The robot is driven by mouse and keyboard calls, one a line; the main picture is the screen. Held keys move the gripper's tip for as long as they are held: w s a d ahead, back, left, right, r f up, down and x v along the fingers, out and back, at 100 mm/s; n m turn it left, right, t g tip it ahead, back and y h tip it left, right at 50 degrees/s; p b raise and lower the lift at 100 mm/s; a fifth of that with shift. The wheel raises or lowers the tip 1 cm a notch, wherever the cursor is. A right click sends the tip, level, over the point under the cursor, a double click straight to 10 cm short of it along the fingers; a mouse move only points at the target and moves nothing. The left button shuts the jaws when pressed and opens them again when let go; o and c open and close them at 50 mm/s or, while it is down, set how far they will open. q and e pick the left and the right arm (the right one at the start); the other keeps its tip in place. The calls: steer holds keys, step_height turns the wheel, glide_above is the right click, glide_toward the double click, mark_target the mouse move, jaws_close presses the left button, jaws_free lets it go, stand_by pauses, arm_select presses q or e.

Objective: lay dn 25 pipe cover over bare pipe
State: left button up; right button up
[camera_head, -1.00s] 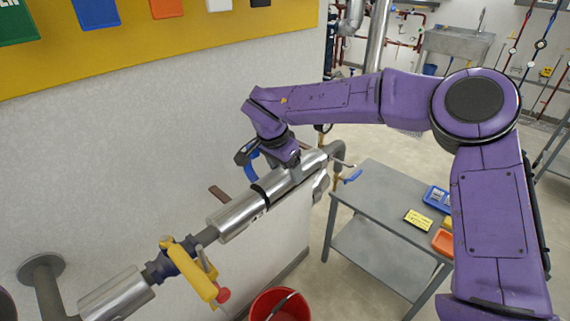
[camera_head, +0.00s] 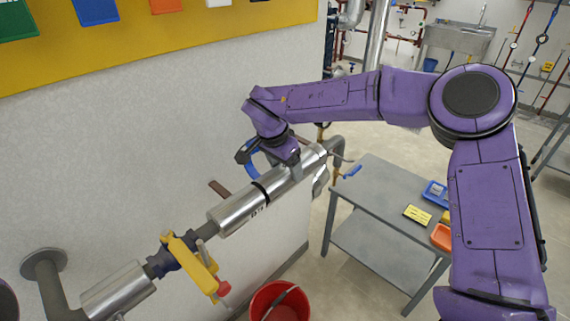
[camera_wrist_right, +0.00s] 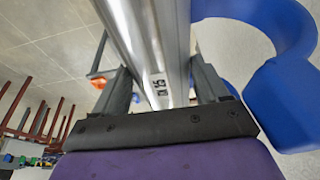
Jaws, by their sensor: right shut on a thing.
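My right gripper (camera_head: 292,172) is over the upper part of the wall pipe run, shut on the DN 25 pipe cover (camera_head: 309,158). The cover is a shiny silver half-shell, lying along the line of the pipe; whether it is fully seated cannot be told. In the right wrist view the cover (camera_wrist_right: 148,45) runs between the two fingers (camera_wrist_right: 163,88), with its "DN 25" label facing the camera. A short bare grey stretch of pipe (camera_head: 207,235) shows lower down, beside another silver covering (camera_head: 238,210). My left gripper is not in view.
A yellow-handled valve (camera_head: 190,262) sits on the pipe lower left, and a blue handle (camera_head: 254,160) is beside my right gripper. A red bucket (camera_head: 268,297) stands below. A grey table (camera_head: 385,200) with small trays is at right.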

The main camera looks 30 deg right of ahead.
steer(key=shift+f, duration=0.1)
steer(key=o, duration=1)
steer(key=v, duration=1)
steer(key=shift+a+r, duration=0.1)
steer(key=shift+r, duration=0.15)
